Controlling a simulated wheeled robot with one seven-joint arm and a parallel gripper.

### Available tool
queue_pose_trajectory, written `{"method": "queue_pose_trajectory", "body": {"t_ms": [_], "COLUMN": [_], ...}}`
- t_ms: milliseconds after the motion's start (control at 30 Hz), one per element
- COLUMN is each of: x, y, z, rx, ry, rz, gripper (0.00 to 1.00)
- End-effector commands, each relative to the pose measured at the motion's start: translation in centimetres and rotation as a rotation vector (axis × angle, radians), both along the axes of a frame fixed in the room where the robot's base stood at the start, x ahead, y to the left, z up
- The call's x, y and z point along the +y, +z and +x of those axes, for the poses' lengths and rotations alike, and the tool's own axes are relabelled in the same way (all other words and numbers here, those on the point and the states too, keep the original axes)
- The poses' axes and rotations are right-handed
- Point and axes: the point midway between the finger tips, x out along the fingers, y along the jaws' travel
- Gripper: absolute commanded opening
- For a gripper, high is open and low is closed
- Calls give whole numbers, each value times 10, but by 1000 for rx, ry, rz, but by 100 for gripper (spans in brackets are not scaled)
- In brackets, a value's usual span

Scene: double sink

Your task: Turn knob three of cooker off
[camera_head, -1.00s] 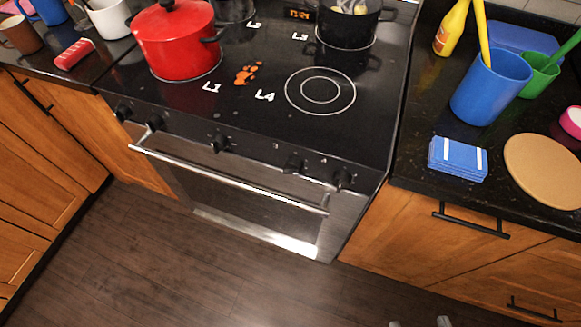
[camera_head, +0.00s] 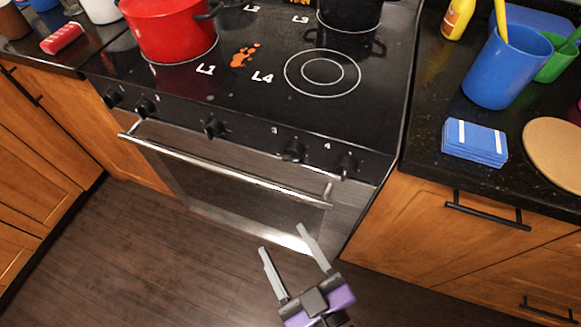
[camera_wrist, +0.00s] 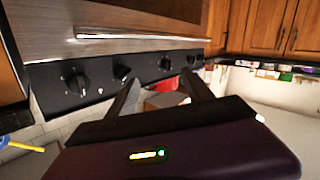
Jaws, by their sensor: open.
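The cooker (camera_head: 230,85) has a row of black knobs on its front panel. Knob three (camera_head: 293,150), beside a small "3", is second from the right. Knob four (camera_head: 347,165) is to its right, beside a "4". My gripper (camera_head: 281,238) is open and empty, in front of the oven door and below the knobs, apart from them. The wrist view seems upside down. There, what looks like knob three (camera_wrist: 122,72) is just left of my gripper (camera_wrist: 161,77), and knob four (camera_wrist: 75,82) is at far left. Exact knob angles are hard to read.
The oven handle (camera_head: 225,170) runs across below the knobs. A red pot (camera_head: 170,30) and a dark pot (camera_head: 348,12) stand on the cooktop. A blue cup (camera_head: 505,70) and blue sponges (camera_head: 475,142) are on the right counter. The floor (camera_head: 150,260) in front is clear.

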Motion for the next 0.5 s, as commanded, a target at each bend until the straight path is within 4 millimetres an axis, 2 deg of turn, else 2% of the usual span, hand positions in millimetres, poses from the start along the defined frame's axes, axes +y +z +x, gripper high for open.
{"method": "queue_pose_trajectory", "body": {"t_ms": [33, 100, 200, 300, 400, 500], "x": [20, 42, 69, 89, 98, 91], "y": [-9, -16, -21, -18, -6, 12], "z": [12, 27, 49, 70, 89, 101], "rx": [-9, -12, -23, -44, -74, -109], "ry": [16, 15, -16, -88, -206, -365], "rz": [-26, -69, -128, -174, -198, -194], "gripper": [60, 60, 60, 60, 60, 60]}}
